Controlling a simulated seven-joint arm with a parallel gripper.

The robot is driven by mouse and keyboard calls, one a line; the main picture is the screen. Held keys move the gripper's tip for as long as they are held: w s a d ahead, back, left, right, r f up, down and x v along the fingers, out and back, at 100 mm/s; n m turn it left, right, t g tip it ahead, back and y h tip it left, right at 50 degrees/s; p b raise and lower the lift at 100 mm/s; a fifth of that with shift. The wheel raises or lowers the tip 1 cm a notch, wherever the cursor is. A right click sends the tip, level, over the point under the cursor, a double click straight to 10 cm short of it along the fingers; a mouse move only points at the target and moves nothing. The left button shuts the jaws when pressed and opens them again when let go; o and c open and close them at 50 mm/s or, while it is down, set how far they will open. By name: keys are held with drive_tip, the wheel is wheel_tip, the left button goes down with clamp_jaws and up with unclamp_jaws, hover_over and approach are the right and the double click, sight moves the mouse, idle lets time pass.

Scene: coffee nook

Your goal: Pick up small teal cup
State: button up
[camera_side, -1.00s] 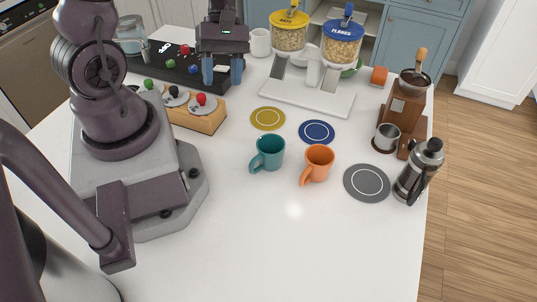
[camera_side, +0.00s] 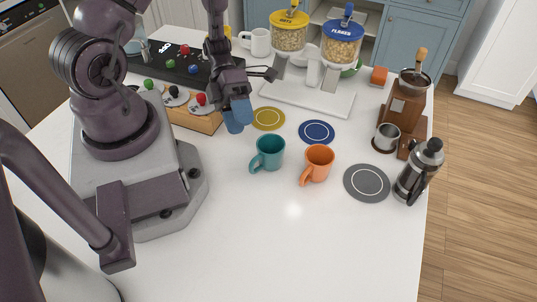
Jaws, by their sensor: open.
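The small teal cup (camera_side: 268,153) stands upright on the white counter near the middle of the view, with its handle toward the lower left. My gripper (camera_side: 237,116) is above the counter, up and to the left of the teal cup and apart from it. One finger partly covers the other.
An orange cup (camera_side: 317,163) stands close to the right of the teal cup. A yellow coaster (camera_side: 268,118), a blue coaster (camera_side: 317,131) and a grey coaster (camera_side: 367,182) lie nearby. A French press (camera_side: 419,171) stands at right. The front counter (camera_side: 290,250) is clear.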

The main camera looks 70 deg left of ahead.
sight(254, 160)
drive_tip(key=x, duration=0.7)
drive_tip(key=shift+w+d+f, duration=0.1)
drive_tip(key=shift+w+f, duration=0.05)
drive_tip(key=shift+w, duration=0.1)
drive_tip(key=shift+c, duration=0.5)
clamp_jaws()
drive_tip(key=shift+f, duration=0.1)
